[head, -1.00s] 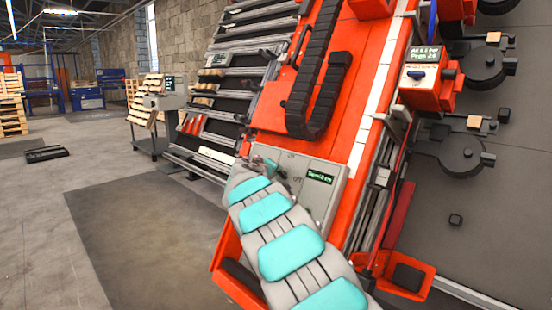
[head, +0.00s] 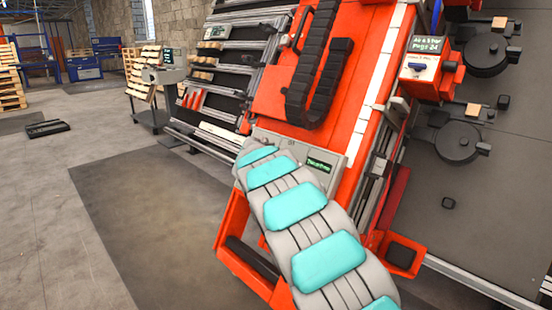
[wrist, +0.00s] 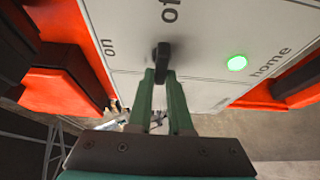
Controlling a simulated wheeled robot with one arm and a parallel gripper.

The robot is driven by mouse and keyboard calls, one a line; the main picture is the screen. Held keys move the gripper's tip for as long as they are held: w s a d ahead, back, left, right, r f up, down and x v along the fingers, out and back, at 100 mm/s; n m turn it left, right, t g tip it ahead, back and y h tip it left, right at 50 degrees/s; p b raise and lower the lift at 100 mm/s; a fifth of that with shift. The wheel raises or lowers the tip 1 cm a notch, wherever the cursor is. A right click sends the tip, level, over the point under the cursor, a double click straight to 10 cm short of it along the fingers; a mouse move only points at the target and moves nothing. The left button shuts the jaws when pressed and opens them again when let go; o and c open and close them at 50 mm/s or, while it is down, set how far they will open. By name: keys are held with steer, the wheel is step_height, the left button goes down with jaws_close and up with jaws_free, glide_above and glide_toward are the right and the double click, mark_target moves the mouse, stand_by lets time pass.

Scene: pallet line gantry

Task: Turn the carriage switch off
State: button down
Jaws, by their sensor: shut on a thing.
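The carriage switch (wrist: 163,54) is a small black lever on a pale panel, upper middle of the wrist view. It stands upright in the picture, in line with the partly cut-off "of…" label above; an "on" label is to its left. My gripper (wrist: 164,76) has its two green fingers shut on the lever. In the head view the pale control panel (head: 334,160) with a small green-lit display shows beyond my grey and turquoise arm. The arm hides the gripper and the switch there.
A green light (wrist: 237,63) glows beside the "home" label. The orange gantry frame (head: 275,95) with a black cable chain (head: 318,80) rises behind the panel. Another box with a display (head: 424,62) is to the right. Open floor (head: 130,215) lies at left.

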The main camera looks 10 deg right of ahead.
steer(key=shift+a, duration=0.1)
steer(key=c, duration=0.8)
jaws_free()
steer(key=shift+c, duration=0.2)
steer(key=b+v, duration=0.1)
steer(key=v, duration=0.6)
steer(key=shift+s, duration=0.3)
steer(key=shift+a+r, duration=0.1)
steer(key=shift+a, duration=0.05)
steer(key=s+d+f+m+g, duration=0.1)
steer(key=s+d+m+g, duration=0.15)
steer(key=s+d, duration=0.45)
steer(key=s+d+f+m+g+h, duration=0.1)
steer(key=s+d+f+m+g, duration=0.15)
steer(key=s, duration=0.85)
steer(key=s+d+f+m+g, duration=0.1)
steer(key=s+d+m+g, duration=0.15)
steer(key=s+d, duration=0.45)
steer(key=s+a+f+m+g+y, duration=0.1)
steer(key=s+a+f+g+y, duration=0.1)
steer(key=s, duration=1)
steer(key=s+a+f+m+g+y, duration=0.1)
steer(key=s+a+f, duration=0.4)
steer(key=s, duration=0.8)
steer(key=s+a+f+m+g+y, duration=0.1)
steer(key=s+a+f+g+y, duration=0.2)
steer(key=s, duration=0.9)
steer(key=a, duration=0.3)
steer(key=shift+s+f, duration=0.2)
steer(key=shift+f, duration=0.2)
